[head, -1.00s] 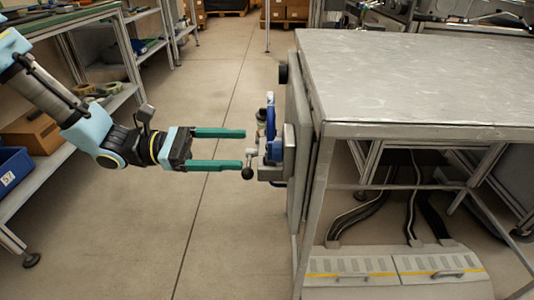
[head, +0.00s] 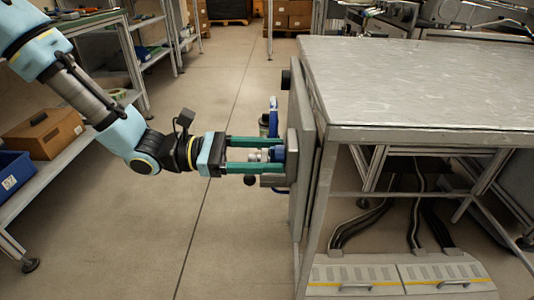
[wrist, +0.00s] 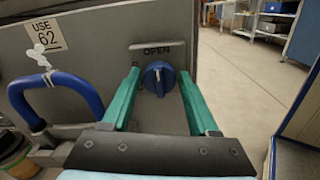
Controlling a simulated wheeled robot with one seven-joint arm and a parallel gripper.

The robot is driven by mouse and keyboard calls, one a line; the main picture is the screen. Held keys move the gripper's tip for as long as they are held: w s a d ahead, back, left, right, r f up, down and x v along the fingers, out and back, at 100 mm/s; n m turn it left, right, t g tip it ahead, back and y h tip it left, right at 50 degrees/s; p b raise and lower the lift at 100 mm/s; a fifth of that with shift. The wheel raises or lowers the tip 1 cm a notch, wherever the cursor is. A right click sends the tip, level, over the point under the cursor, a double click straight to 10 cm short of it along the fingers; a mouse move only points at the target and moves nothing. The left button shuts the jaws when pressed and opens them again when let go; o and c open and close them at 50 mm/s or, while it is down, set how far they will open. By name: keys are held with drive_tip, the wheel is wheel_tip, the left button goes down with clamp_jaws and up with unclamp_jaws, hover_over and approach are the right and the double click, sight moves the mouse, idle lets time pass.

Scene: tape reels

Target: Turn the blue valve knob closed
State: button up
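The blue valve knob (wrist: 158,77) is round with a raised grip bar that stands roughly upright. It sits on a grey panel under the word OPEN in the wrist view. My gripper (wrist: 159,74) is open, with one green finger on each side of the knob and a narrow gap showing on both sides. In the head view my gripper (head: 283,156) reaches level to the panel on the table's left side. Its fingers and the fittings there partly hide the knob. I cannot tell whether either finger touches it.
A grey-topped table (head: 415,85) is on the right. A shelf with a brown box (head: 43,132) is on the left. The floor between is clear.

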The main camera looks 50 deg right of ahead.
clamp_jaws()
drive_tip(key=shift+r+p, duration=0.15)
drive_tip(key=shift+p, duration=0.35)
drive_tip(key=n+p, duration=1.2)
drive_tip(key=p, duration=0.1)
drive_tip(key=n+p, duration=0.6)
drive_tip(key=p, duration=0.1)
drive_tip(key=shift+w+d+f, duration=0.15)
drive_tip(key=shift+w+f, duration=0.05)
drive_tip(key=shift+f, duration=0.1)
drive_tip(key=shift+o, duration=1.9)
unclamp_jaws()
